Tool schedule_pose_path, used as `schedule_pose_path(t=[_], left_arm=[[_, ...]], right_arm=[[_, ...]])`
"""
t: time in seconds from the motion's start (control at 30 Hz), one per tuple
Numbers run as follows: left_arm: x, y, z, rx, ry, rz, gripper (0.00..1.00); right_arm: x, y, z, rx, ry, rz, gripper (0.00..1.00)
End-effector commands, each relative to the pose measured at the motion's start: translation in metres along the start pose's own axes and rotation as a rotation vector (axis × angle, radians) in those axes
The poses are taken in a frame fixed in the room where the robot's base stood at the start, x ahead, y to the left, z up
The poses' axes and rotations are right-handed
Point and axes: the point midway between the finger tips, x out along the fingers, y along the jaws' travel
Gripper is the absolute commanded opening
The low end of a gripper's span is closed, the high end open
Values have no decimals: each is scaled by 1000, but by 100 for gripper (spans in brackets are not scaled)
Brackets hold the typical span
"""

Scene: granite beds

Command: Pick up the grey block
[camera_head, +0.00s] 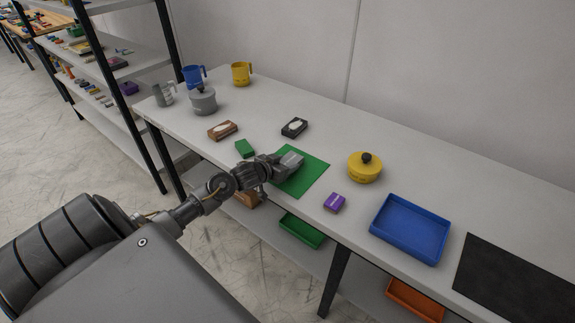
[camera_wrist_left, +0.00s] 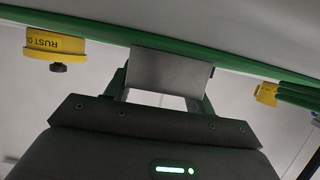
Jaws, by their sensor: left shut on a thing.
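The grey block (camera_head: 291,159) is at the end of my left gripper (camera_head: 282,163), over the green mat (camera_head: 308,178) on the long table. In the left wrist view the block (camera_wrist_left: 170,70) sits between the two fingers of my left gripper (camera_wrist_left: 165,92), which is shut on it. A green band, apparently the mat (camera_wrist_left: 85,32), runs behind it. I cannot tell whether the block touches the mat or is just above it. My right gripper does not show.
On the table (camera_head: 330,112), a green block (camera_head: 244,148) lies left of my gripper. A purple box (camera_head: 334,202), a yellow lidded pot (camera_head: 364,168) and a blue tray (camera_head: 410,228) are to the right. Brown (camera_head: 223,131) and black (camera_head: 294,127) boxes lie behind. Mugs stand far left.

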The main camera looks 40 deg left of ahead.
Motion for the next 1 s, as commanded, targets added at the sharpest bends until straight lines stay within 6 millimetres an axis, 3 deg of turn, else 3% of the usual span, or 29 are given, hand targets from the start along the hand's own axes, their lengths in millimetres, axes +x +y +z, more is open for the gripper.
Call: schedule_pose_path(t=[0.37,0.63,1.0], left_arm=[[-2,-1,-9,0,12,0,0],[-11,-1,-34,3,16,0,0],[-78,24,-74,3,14,1,0]], right_arm=[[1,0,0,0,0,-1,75],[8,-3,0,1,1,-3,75],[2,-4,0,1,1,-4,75]])
